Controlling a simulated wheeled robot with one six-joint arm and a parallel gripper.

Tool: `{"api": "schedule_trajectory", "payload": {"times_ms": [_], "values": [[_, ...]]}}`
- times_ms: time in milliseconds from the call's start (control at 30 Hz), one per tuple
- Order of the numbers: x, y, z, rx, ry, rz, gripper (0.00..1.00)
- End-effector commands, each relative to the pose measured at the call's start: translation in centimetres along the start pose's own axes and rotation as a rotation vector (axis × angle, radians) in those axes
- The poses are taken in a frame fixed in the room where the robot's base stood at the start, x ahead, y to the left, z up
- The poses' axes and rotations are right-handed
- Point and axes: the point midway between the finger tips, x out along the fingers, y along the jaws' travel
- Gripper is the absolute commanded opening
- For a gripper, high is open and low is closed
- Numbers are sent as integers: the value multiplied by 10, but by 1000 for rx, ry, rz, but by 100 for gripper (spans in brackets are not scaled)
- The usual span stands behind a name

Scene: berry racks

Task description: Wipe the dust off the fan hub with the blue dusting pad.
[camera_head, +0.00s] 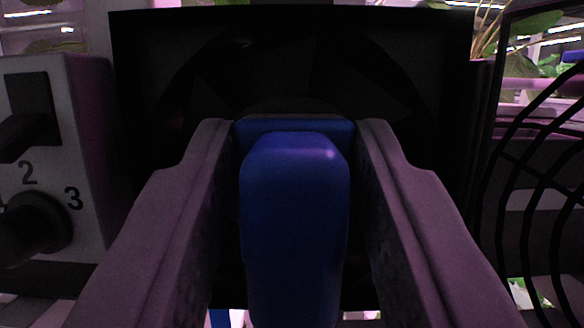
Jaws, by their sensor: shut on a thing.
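My gripper (295,140) fills the lower middle of the view, its two fingers on either side of the blue dusting pad (294,210). It is shut on the pad's blue grip, and a wider blue part shows at the pad's far end. The pad is in front of the dark fan housing (440,60). Only a thin top arc of the fan hub (292,105) shows above the pad. The rest of the hub is hidden, so I cannot tell whether the pad touches it or whether dust is on it.
A grey control box (85,100) with a dark switch and a numbered knob (38,222) stands close on the left. A black wire fan guard (540,150) stands open on the right. Green plants (530,25) show behind at the upper right.

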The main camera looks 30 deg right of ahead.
Motion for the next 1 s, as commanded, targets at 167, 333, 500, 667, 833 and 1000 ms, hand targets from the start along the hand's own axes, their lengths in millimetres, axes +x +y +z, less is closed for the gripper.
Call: {"api": "schedule_trajectory", "payload": {"times_ms": [167,333,500,667,833,1000], "values": [[0,12,0,0,-1,1,14],[-1,23,0,0,0,1,14],[-1,30,-1,-1,0,1,14],[2,30,1,-2,0,1,14],[1,22,0,-1,0,0,14],[0,9,1,-2,-1,-1,14]]}}
